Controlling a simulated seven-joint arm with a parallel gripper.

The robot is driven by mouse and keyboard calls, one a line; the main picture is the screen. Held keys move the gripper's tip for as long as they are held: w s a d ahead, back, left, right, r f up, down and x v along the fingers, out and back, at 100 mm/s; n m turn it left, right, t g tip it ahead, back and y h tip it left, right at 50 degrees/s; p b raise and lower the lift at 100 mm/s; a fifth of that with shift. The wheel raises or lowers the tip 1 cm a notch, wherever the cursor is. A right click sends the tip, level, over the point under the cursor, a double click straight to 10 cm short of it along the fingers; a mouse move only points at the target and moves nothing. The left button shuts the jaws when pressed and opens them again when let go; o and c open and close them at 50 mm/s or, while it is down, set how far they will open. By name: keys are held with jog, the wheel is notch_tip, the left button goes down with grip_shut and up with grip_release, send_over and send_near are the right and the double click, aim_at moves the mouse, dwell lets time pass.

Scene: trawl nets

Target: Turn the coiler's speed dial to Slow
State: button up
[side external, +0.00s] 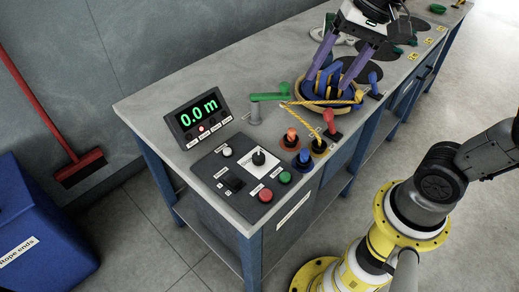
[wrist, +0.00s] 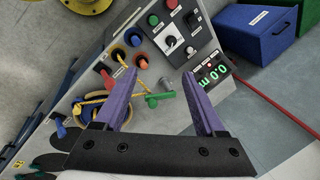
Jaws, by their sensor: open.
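The speed dial looks to be the black knob (side external: 258,158) on a white square plate on the grey control panel (side external: 222,200); its labels are too small to read and I cannot tell its setting. The same knob shows in the wrist view (wrist: 171,42), beyond and between the fingers. My gripper (side external: 330,82) has purple fingers, set wide apart with nothing visibly held. In the side view it appears over the coiler (side external: 322,104), which has blue upright parts and yellow rope, well apart from the dial. My fingertips also show in the wrist view (wrist: 160,74).
Beside the dial are a white knob (side external: 227,152), a black switch (side external: 232,183), a red button (side external: 265,195) and a green button (side external: 284,177). A display (side external: 198,113) reads 0.0 m. A green crank arm (side external: 268,97) and several coloured plugs stand between coiler and panel.

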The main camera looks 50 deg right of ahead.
jog(key=w+a+f+m+g+y, duration=0.1)
jog(key=w+a+f+m+g, duration=0.2)
jog(key=w, duration=0.6)
jog(key=m+g, duration=0.2)
send_near(259, 156)
jog(key=shift+n+y, duration=0.3)
jog(key=shift+y, duration=0.2)
jog(key=x, duration=0.8)
jog(key=shift+d+f, duration=0.3)
jog(key=shift+f, duration=0.1)
grip_shut()
